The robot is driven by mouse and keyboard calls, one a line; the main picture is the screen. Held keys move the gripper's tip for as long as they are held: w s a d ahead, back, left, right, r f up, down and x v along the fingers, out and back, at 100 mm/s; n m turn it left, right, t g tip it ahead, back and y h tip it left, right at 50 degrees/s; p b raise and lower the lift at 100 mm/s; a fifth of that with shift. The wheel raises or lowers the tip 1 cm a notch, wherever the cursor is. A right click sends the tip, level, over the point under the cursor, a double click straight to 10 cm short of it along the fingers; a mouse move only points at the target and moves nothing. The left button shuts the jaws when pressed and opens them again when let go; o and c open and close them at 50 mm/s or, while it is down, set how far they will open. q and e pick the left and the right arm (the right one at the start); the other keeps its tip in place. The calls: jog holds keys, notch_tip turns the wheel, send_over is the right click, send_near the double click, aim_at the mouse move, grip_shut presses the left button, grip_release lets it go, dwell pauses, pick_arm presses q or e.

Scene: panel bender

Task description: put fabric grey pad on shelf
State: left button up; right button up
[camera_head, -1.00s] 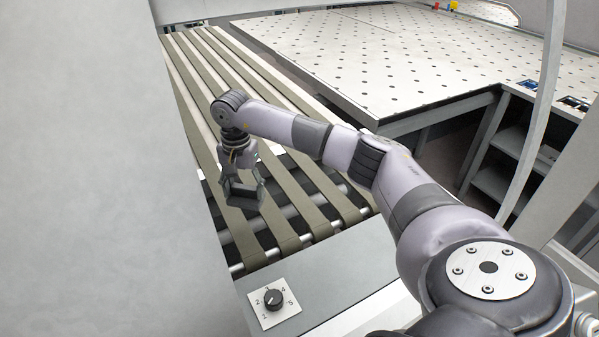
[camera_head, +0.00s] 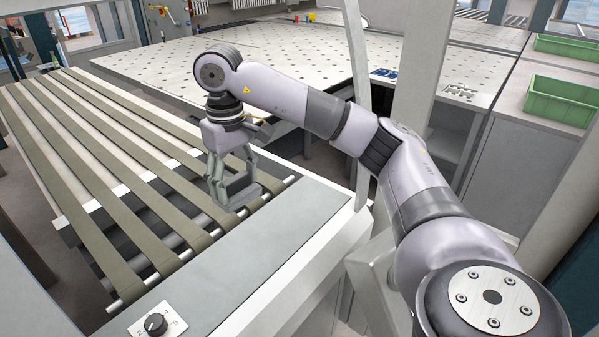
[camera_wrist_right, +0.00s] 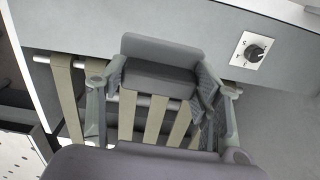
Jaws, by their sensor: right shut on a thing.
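My right gripper (camera_head: 232,190) is shut on a small dark grey block, which looks like the fabric grey pad (camera_wrist_right: 160,67). In the right wrist view the pad lies between the two fingertips, and its surface looks plain. In the head view the gripper points down above the near right end of the belt conveyor (camera_head: 110,190), and the pad shows only as a small dark shape at the fingers. A shelf space (camera_head: 452,142) is partly visible below the perforated table, behind my right arm. My left gripper is not in view.
A perforated light table (camera_head: 290,50) stands behind the conveyor. A dial (camera_head: 155,324) is on the conveyor's grey end panel (camera_head: 225,275). An upright pale post (camera_head: 420,70) stands right of centre. Green bins (camera_head: 560,100) sit on a cabinet at right.

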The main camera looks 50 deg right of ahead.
aim_at(246, 192)
jog(key=shift+s+d+r, duration=0.15)
jog(key=shift+s+d, duration=0.2)
jog(key=shift+s, duration=0.2)
jog(key=shift+s+d+f, duration=0.2)
jog(key=shift+s, duration=0.1)
notch_tip(246, 192, down, 3)
jog(key=shift+n, duration=0.3)
notch_tip(246, 192, down, 12)
jog(key=p, duration=0.3)
jog(key=shift+w, duration=0.1)
notch_tip(246, 192, down, 4)
jog(key=shift+f+p, duration=0.1)
jog(key=shift+p, duration=0.85)
jog(key=shift+f, duration=0.15)
